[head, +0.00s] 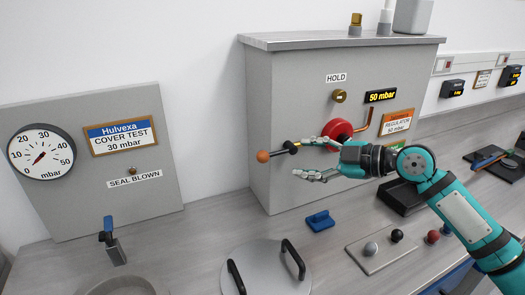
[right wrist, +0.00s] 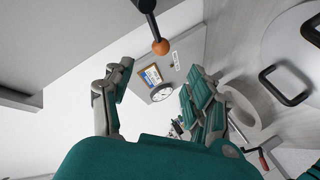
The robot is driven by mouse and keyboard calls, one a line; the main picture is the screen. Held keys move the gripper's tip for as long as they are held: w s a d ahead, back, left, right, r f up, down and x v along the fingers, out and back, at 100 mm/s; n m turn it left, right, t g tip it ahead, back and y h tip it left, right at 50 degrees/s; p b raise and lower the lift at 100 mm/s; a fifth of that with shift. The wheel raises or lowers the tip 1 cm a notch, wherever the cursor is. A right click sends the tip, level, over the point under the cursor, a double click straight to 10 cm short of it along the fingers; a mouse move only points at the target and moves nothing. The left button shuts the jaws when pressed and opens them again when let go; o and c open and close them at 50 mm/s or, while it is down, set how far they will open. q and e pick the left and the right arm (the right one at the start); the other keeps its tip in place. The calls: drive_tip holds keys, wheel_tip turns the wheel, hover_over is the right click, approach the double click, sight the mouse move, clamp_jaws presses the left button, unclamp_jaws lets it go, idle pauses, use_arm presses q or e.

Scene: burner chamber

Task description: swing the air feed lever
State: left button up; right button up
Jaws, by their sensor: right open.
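The lever ends in an orange ball knob (head: 263,156) on a dark rod and sticks out to the left from the front of the grey cabinet (head: 262,115). A red round part (head: 338,129) sits at its inner end, partly behind my right gripper. My right gripper (head: 303,158) is open and empty, its fingers pointing left, just right of the knob. The upper finger overlaps the rod in the picture; I cannot tell whether they touch. In the right wrist view the knob (right wrist: 160,46) shows beyond the open fingertips. My left gripper is not in view.
A display (head: 381,96) reads 50 mbar. A gauge panel (head: 125,110) stands at the left. Below lie a round lid with two black handles (head: 265,272), a blue block (head: 320,220) and a plate with ball knobs (head: 385,250). Space left of the knob is clear.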

sight(268, 156)
drive_tip(key=p+x, duration=0.3)
drive_tip(key=x, duration=0.8)
drive_tip(key=shift+w+a, duration=0.25)
drive_tip(key=shift+a, duration=0.05)
drive_tip(key=shift+w+a+f+p, duration=0.25)
drive_tip(key=shift+w+a+p, duration=0.05)
drive_tip(key=shift+a, duration=0.05)
drive_tip(key=c, duration=1.1)
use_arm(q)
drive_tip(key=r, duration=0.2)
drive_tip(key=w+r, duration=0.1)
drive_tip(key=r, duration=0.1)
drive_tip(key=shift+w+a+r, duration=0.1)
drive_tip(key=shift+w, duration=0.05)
use_arm(e)
clamp_jaws()
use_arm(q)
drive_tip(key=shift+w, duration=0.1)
